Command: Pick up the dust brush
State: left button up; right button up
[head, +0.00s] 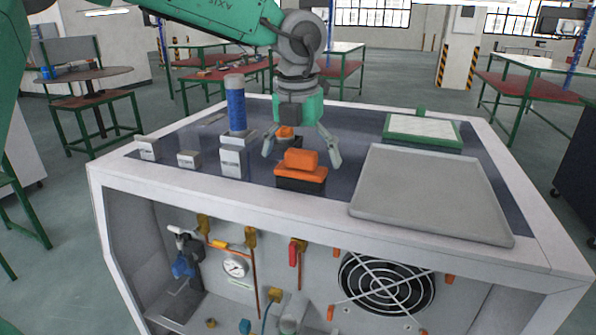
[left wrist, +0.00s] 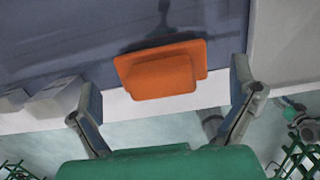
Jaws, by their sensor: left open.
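The dust brush (head: 300,170) has an orange top and a dark lower part. It sits on the dark top of the generator cabinet, near the front edge. My left gripper (head: 302,158) points down over it, with its fingers spread to either side and nothing held. In the left wrist view the orange brush (left wrist: 160,72) lies between the two spread fingers (left wrist: 165,82), with gaps on both sides. My right gripper is not in view.
A blue cylinder (head: 236,108) on a grey block stands left of the gripper, with small grey blocks (head: 188,159) nearby. Another orange piece (head: 286,132) is behind the brush. A grey tray (head: 430,193) lies to the right, with a green-framed panel (head: 422,128) behind it.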

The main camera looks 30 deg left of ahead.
aim_at(297, 167)
pick_arm(q)
jog(key=shift+w+d+f, duration=0.2)
jog(key=shift+d+f, duration=0.15)
jog(key=shift+f, duration=0.3)
jog(key=shift+w+d+f, duration=0.15)
jog(key=shift+d+f, duration=0.15)
jog(key=shift+f, duration=0.3)
jog(key=shift+s+a, duration=0.1)
jog(key=shift+a, duration=0.35)
jog(key=shift+a+f, duration=0.1)
jog(key=shift+a, duration=0.5)
jog(key=c, duration=1.1)
jog(key=shift+a, duration=0.15)
jog(key=shift+c, duration=0.2)
jog(key=shift+d, duration=0.65)
jog(key=r, duration=0.4)
jog(key=shift+d+r, duration=0.2)
jog(key=shift+d, duration=0.1)
jog(key=r, duration=0.1)
jog(key=a+r, duration=0.1)
jog(key=r, duration=0.3)
jog(key=shift+a+r, duration=0.25)
jog(key=shift+d+r, duration=0.15)
jog(key=shift+d, duration=0.3)
jog(key=shift+o, duration=0.9)
jog(key=shift+d, duration=0.1)
